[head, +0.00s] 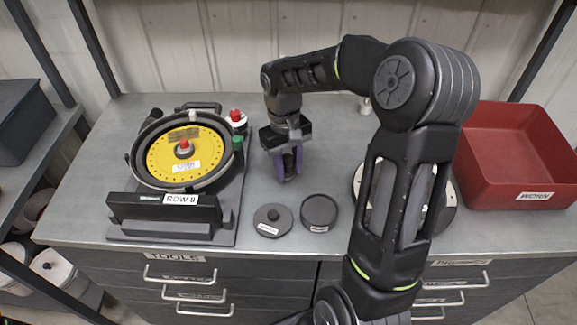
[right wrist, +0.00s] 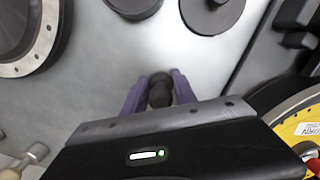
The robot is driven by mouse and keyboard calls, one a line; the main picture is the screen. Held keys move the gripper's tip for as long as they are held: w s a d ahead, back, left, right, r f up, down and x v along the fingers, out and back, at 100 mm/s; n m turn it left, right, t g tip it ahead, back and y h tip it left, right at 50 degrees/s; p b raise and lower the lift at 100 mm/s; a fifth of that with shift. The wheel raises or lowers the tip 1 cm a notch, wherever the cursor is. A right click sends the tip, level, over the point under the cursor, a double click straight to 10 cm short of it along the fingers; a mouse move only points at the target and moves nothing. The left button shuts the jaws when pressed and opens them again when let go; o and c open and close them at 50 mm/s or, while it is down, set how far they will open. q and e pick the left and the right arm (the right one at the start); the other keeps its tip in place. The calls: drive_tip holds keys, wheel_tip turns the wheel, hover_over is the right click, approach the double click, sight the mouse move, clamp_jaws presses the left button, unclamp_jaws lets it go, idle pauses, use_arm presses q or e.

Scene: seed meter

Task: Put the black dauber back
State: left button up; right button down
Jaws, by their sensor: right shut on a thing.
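My right gripper (head: 287,172) points down over the middle of the bench, with its purple fingers shut on a small dark thing. In the right wrist view a black rounded knob, which looks like the black dauber (right wrist: 160,90), sits between the purple fingers of this gripper (right wrist: 160,84). Its lower part is hidden. In front of the gripper are a labelled round black lid-like piece with a knob (head: 272,220) and an open, shallow round black pot (head: 319,212), side by side. My left gripper is not in view.
The seed meter with a yellow disc (head: 160,158) stands at left, behind a "ROW 8" plate (head: 165,200). Red (head: 236,116) and green (head: 238,141) knobs stand beside it. A metal-ringed round part (head: 447,190) lies partly behind my arm. A red "WORN" bin (head: 520,165) is at right.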

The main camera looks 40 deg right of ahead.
drive_tip(key=shift+f, duration=0.25)
drive_tip(key=shift+f, duration=0.2)
drive_tip(key=c, duration=1)
unclamp_jaws()
drive_tip(key=shift+r, duration=0.2)
drive_tip(key=r, duration=0.4)
drive_tip(key=w+r, duration=0.1)
drive_tip(key=r, duration=0.7)
drive_tip(key=shift+w+d, duration=0.15)
drive_tip(key=shift+w, duration=0.05)
